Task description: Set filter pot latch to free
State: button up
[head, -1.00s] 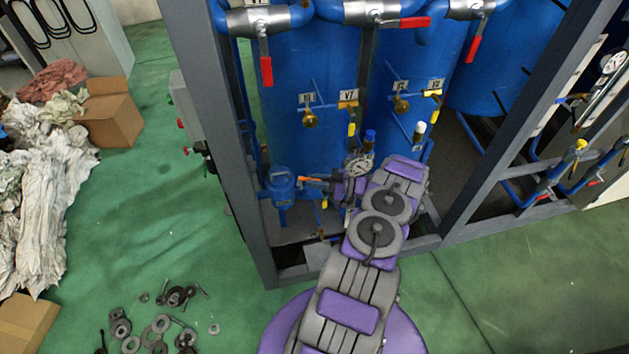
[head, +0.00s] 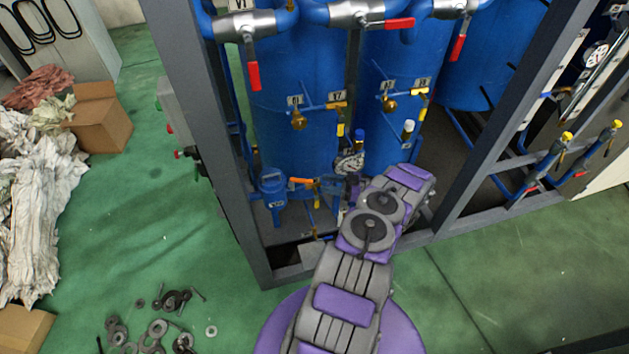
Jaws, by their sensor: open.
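The small blue pot (head: 272,186), which looks like the filter pot, stands low inside the frame at the left. An orange lever (head: 301,181) sticks out just to its right; I cannot tell whether it is the latch or how it is set. The gap between gripper and lever is small, and contact cannot be told. My own arm covers part of the area to the right.
Large blue tanks (head: 293,80) stand behind. A grey frame post (head: 205,130) rises left of the pot. Loose metal washers (head: 158,328) lie on the green floor, with a cardboard box (head: 100,120) farther left.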

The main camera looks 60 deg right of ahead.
jog(key=p+v, duration=0.1)
jog(key=v, duration=0.8)
jog(key=shift+s, duration=0.1)
dwell(0.6)
